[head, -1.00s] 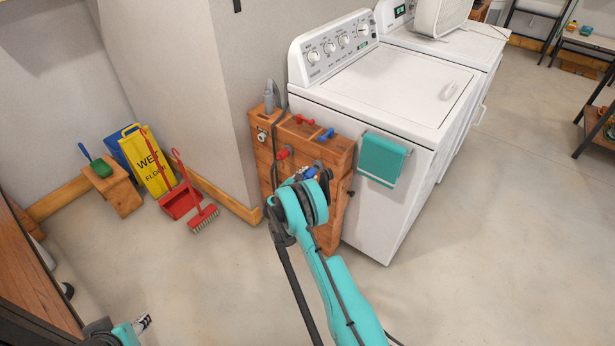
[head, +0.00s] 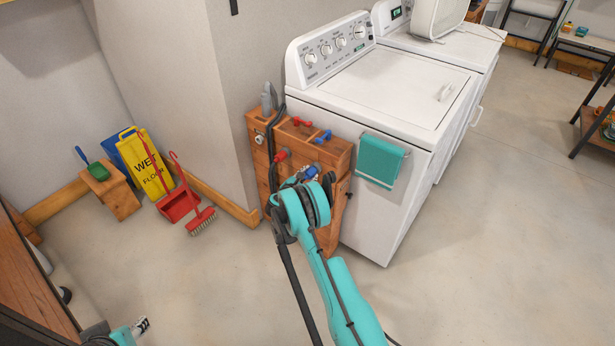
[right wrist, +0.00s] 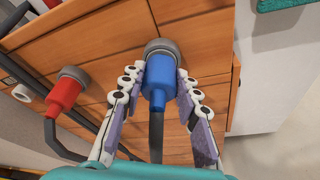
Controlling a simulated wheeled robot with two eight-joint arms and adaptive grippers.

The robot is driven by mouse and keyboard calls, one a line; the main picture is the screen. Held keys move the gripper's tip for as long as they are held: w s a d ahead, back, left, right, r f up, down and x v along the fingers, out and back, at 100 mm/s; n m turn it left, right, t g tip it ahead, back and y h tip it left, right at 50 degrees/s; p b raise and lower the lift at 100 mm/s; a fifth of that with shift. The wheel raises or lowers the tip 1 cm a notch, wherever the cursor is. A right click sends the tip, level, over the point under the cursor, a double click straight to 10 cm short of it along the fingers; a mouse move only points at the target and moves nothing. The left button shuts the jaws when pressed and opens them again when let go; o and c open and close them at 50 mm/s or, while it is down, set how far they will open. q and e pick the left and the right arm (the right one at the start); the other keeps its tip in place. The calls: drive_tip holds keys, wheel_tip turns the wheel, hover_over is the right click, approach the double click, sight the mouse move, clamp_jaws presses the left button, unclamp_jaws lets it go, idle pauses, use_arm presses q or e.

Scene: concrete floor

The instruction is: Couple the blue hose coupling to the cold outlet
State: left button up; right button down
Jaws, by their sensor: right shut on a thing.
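My right gripper (right wrist: 160,78) is shut on the blue hose coupling (right wrist: 158,88), one finger on each side. The coupling's upper end meets the grey ring of the cold outlet (right wrist: 160,46) on the wooden panel; I cannot tell whether it is fully seated. Its dark hose hangs below between the fingers. In the head view the blue coupling (head: 312,172) shows only partly behind my right arm, at the front of the wooden box (head: 337,157). My left gripper (head: 142,326) is at the lower left, far from the box; its opening is too small to judge.
A red coupling (right wrist: 64,97) sits at a second grey outlet, left of the blue one. Red (head: 302,121) and blue (head: 323,136) handles top the box. A white washer (head: 385,105) with a teal towel (head: 380,165) stands right. Open floor lies in front.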

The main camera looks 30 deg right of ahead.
drive_tip(key=shift+w+d, duration=0.15)
drive_tip(key=shift+d, duration=0.15)
drive_tip(key=c, duration=1)
unclamp_jaws()
drive_tip(key=v, duration=1.2)
